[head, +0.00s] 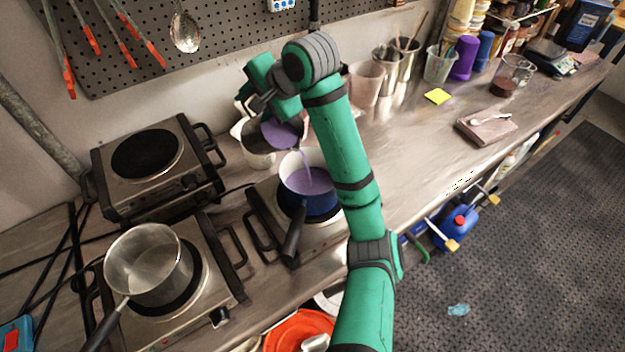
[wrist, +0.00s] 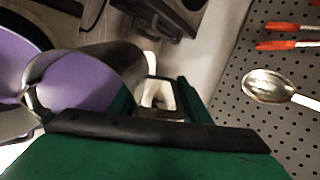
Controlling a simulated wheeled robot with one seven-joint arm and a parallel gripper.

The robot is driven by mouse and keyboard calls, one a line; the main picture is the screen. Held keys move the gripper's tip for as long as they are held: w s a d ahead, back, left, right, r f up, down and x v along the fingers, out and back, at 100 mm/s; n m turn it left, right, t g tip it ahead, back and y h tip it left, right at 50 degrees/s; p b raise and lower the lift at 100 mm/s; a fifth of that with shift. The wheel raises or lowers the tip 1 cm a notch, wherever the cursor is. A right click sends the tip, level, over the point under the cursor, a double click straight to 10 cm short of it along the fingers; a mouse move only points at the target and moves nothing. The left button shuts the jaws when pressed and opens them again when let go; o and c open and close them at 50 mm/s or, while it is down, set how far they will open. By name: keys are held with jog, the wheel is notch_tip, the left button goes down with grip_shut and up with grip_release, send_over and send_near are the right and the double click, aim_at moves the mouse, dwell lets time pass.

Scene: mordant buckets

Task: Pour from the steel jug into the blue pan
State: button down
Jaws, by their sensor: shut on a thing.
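The steel jug (head: 262,138) is tilted over the blue pan (head: 313,201) in the head view. Purple liquid runs from its lip in a thin stream into the pan, where purple liquid lies inside the white interior. The pan stands on a hot plate, its dark handle toward the front. My gripper (head: 262,100) is at the jug's upper side, shut on it; the fingers are partly hidden. In the wrist view the jug (wrist: 125,62) shows its steel wall and rim, with purple liquid inside it.
A steel saucepan (head: 150,265) sits on the front left hot plate. An empty hot plate (head: 152,165) stands behind it. A pale container (head: 255,150) is close behind the jug. Beakers and cups (head: 367,82) line the back; the bench to the right (head: 420,140) is mostly clear.

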jog(key=shift+d+r, duration=0.2)
jog(key=shift+s+a, duration=0.1)
jog(key=shift+d, duration=0.2)
jog(key=shift+d+r, duration=0.15)
dwell(0.3)
jog(key=shift+y, duration=0.3)
jog(key=shift+a, duration=0.35)
jog(key=shift+r, duration=0.1)
